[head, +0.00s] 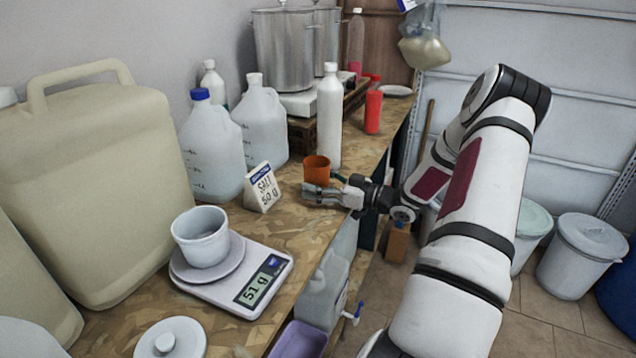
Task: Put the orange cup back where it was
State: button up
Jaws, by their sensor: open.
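The orange cup (316,168) stands upright on the wooden bench, in front of a white bottle and to the right of the salt sign. My gripper (312,191) is open at the cup's near side, reaching in from the right just above the bench. The fingers overlap the lower part of the cup in this view. I cannot tell whether they touch it. The cup's base is partly hidden behind the fingers.
A scale (240,274) reading 51 g holds a white tub (201,236). A sign (262,187) reads "SALT 50 g". A white bottle (329,118) stands close behind the cup, and a red bottle (373,112) farther back. Large jugs (211,150) line the wall.

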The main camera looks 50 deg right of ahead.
jog(key=shift+f+b, duration=0.1)
jog(key=shift+b, duration=0.5)
jog(key=v, duration=1.4)
jog(key=shift+f, duration=0.25)
